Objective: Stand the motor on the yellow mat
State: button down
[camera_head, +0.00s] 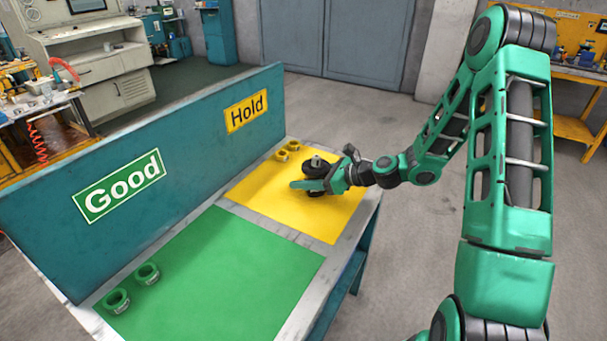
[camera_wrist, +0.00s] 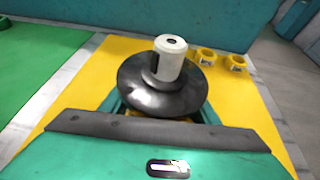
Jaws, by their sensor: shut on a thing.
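My gripper (camera_head: 309,186) is shut on the motor, reaching in from the right. In the wrist view my gripper's green body and dark edge cover the motor's lower part. I cannot tell whether the motor's underside touches the mat. The yellow mat (camera_wrist: 235,112) also shows around the motor in the wrist view.
Two small yellow rings (camera_head: 287,151) stand at the mat's back corner. A green mat (camera_head: 215,270) with two green rings (camera_head: 132,287) lies to the left. A teal back panel (camera_head: 185,150) with Good and Hold signs runs behind both mats. Bare yellow mat lies around the motor.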

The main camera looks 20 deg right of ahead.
jog(key=c, duration=0.7)
grip_release()
jog(key=shift+o, duration=0.2)
jog(key=v, duration=1.2)
jog(key=shift+s, duration=0.1)
